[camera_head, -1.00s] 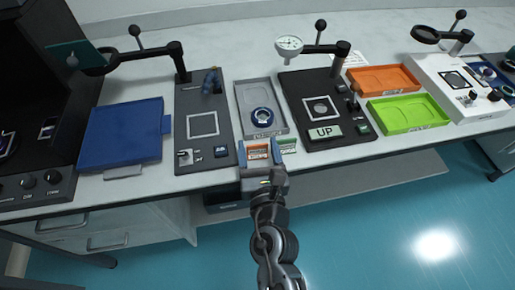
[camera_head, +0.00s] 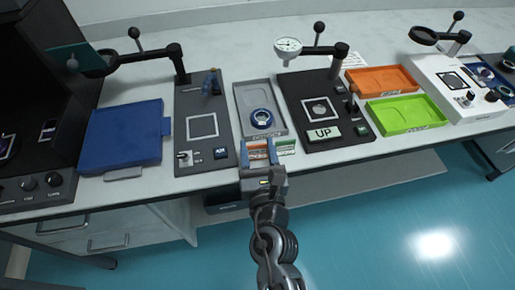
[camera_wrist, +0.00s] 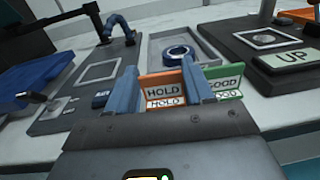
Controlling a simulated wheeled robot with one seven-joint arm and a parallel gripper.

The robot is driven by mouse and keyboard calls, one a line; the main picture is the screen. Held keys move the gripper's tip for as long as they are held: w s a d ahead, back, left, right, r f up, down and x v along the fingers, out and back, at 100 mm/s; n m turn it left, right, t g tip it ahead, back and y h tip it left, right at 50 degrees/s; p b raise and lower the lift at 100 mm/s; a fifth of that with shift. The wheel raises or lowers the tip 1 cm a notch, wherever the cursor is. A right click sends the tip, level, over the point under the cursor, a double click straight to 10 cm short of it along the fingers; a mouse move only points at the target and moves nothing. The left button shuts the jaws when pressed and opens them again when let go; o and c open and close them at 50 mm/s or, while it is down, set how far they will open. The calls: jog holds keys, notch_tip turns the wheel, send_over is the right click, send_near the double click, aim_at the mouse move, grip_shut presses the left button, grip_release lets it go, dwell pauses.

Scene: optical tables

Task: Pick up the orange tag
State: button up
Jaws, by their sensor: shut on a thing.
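The orange tag (camera_head: 258,152) lettered HOLD is at the front edge of the table, between the two blue fingers of my gripper (camera_head: 258,147). In the wrist view the orange tag (camera_wrist: 162,91) shows an orange top and white lettered faces between the fingers (camera_wrist: 158,88). My gripper is shut on it. I cannot tell whether the tag still touches the table. A green tag (camera_wrist: 225,82) lettered GOOD stands just right of the right finger, very close to it; it also shows in the head view (camera_head: 286,148).
A grey tray (camera_head: 279,124) with a blue ring (camera_head: 261,118) lies behind the tag. A dark panel (camera_head: 190,158) stands left, and a black stand with an UP sign (camera_head: 324,133) right. Orange (camera_head: 378,80) and green (camera_head: 402,115) trays lie farther right. Blue floor is in front.

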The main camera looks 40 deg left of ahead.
notch_tip(320, 180, up, 4)
jog(key=p, duration=0.4)
jog(key=shift+r, duration=0.25)
jog(key=s+d+r+p, duration=0.15)
jog(key=d+r, duration=0.45)
jog(key=d, duration=0.6)
jog(key=w+d+f+m+t+h, duration=0.2)
jog(key=w+d+m+h, duration=0.15)
jog(key=d, duration=0.65)
jog(key=w+d+f+m+t+h, duration=0.1)
jog(key=w+d+m+t+h, duration=0.3)
jog(key=d, duration=0.7)
jog(key=w+d+f+m+g+h, duration=0.15)
jog(key=d+h, duration=0.35)
jog(key=d, duration=0.5)
jog(key=s+a+r+n+g+y, duration=0.1)
jog(key=s+a+n+y, duration=0.2)
jog(key=a, duration=0.7)
jog(key=s+a+r+n+g+y, duration=0.2)
jog(key=a+y, duration=0.3)
jog(key=a, duration=0.6)
jog(key=s+a+r+n+g+y, duration=0.1)
jog(key=s+a+n+y, duration=0.3)
jog(key=a, duration=0.6)
jog(key=shift+s+a+r, duration=0.25)
jog(key=shift+s+a, duration=0.1)
jog(key=shift+s, duration=0.1)
jog(key=shift+g+y, duration=0.25)
